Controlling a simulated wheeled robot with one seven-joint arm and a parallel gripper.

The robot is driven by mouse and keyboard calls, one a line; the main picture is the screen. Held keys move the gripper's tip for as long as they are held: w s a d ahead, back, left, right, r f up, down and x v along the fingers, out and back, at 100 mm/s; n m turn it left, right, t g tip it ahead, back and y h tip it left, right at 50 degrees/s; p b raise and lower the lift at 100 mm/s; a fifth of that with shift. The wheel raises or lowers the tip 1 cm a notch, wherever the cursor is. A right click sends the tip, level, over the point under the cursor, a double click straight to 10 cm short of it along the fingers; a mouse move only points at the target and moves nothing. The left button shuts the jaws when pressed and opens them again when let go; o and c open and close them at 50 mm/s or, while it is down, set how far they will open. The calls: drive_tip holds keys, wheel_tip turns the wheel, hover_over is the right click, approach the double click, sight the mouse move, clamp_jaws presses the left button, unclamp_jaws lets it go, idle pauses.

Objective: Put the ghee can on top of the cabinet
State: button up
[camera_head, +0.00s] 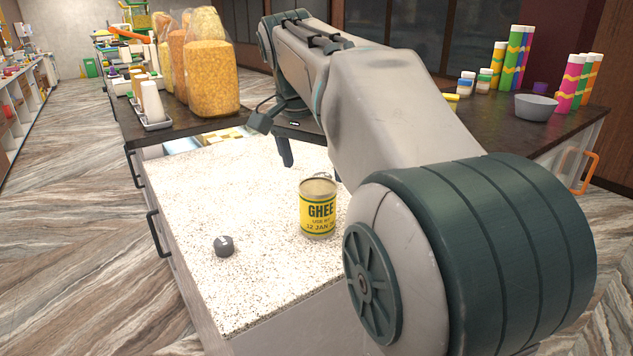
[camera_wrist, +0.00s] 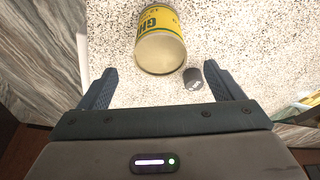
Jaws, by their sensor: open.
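The ghee can (camera_head: 318,209) is yellow with a green and black label and a metal lid. It stands upright on the white speckled top (camera_head: 200,215) of a cabinet with dark handles. In the wrist view the can (camera_wrist: 162,32) appears upper centre, beyond and between my fingertips. My gripper (camera_head: 285,152) hangs over the back part of the speckled top, behind the can, partly hidden by my arm. In the wrist view my gripper (camera_wrist: 160,70) is open and empty, its two fingers wide apart, not visibly touching the can.
A small dark round piece (camera_head: 224,246) lies left of the can. A grey bowl (camera_head: 535,107) and colourful tubes (camera_head: 515,60) stand at right.

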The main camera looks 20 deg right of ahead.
drive_tip(key=shift+v, duration=1.5)
